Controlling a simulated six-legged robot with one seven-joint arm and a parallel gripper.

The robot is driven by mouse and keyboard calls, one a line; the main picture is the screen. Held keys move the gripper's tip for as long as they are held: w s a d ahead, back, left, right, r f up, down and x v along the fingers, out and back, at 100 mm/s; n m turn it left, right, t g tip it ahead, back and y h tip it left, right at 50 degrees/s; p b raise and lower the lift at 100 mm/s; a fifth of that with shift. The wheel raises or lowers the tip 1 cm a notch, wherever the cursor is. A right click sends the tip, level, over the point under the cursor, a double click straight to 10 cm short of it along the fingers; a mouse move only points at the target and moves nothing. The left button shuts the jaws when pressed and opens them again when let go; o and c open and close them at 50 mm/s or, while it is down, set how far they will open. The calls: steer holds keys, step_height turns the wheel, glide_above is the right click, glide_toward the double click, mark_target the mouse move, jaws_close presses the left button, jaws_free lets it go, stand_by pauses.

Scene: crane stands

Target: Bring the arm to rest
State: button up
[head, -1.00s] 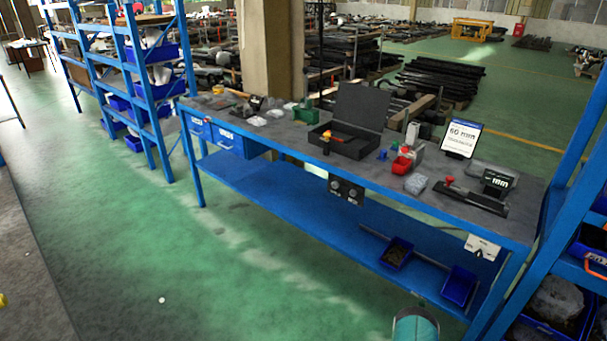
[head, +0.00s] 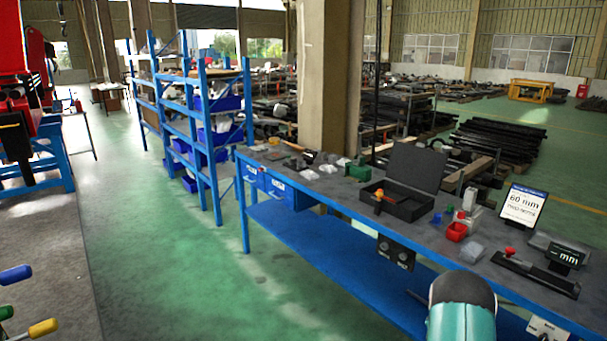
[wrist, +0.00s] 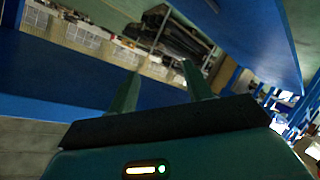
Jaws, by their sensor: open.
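My gripper (wrist: 158,88) shows in the wrist view with its two fingers apart and nothing between them. Beyond the fingers are blue surfaces and a pale strip with dark items, seen at a tilt. In the head view a teal and dark part of my arm (head: 462,300) rises at the bottom edge, in front of the workbench's (head: 330,260) blue lower shelf. The fingers are not visible in the head view.
The workbench top holds an open black case (head: 400,200), a red bin (head: 457,231), a 60 mm sign (head: 523,206) and a black measuring tool (head: 535,272). Blue shelving (head: 205,150) stands at the left. The green floor (head: 170,270) left of the bench is clear.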

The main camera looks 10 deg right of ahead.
steer(key=w+a+r+y, duration=0.3)
steer(key=a+r, duration=1)
steer(key=r, duration=0.3)
steer(key=s+a+r+y, duration=0.2)
steer(key=a+r, duration=0.4)
steer(key=a, duration=0.1)
steer(key=s+a+r+y, duration=0.1)
steer(key=s+a+r, duration=0.2)
steer(key=a+r, duration=0.35)
steer(key=s+a+r+g+y, duration=0.1)
steer(key=s+a+r, duration=0.3)
steer(key=s+a, duration=0.3)
steer(key=s+a+r+g+y, duration=0.1)
steer(key=s+a+r+y, duration=0.15)
steer(key=s+a, duration=0.45)
steer(key=s+a+g, duration=0.1)
steer(key=s+a, duration=0.2)
steer(key=s, duration=0.5)
steer(key=s+a+n, duration=0.1)
steer(key=s+a, duration=0.2)
steer(key=s, duration=0.5)
steer(key=shift+s+a+r+g, duration=0.25)
steer(key=shift+r+g, duration=0.15)
steer(key=shift+r, duration=0.05)
